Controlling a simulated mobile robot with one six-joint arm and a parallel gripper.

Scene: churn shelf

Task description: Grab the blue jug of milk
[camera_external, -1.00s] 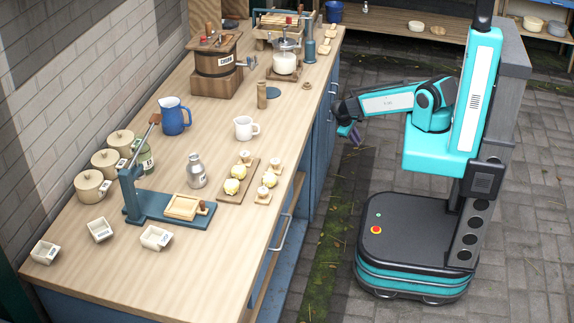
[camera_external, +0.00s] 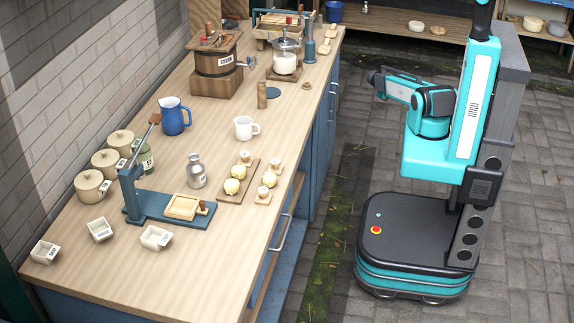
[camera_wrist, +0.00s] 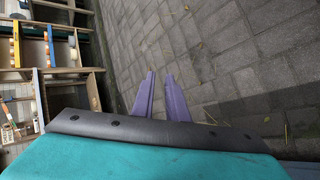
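The blue jug (camera_external: 174,116) stands upright on the wooden counter, near the brick wall and left of a white mug. Its handle points right; its contents cannot be made out. My gripper (camera_wrist: 159,74) shows in the wrist view as two purple fingers with a gap between them and nothing in it. In the external view my arm's end is raised over the paved floor, right of the counter and well away from the jug, and the fingers cannot be made out there. The jug is not seen in the wrist view.
The counter (camera_external: 250,210) carries a white mug (camera_external: 245,128), a metal milk can (camera_external: 196,171), a wooden churn (camera_external: 217,65), a blue press (camera_external: 140,200) and lidded crocks (camera_external: 92,187). Low shelves (camera_external: 400,20) stand at the back. Paved floor around my base is clear.

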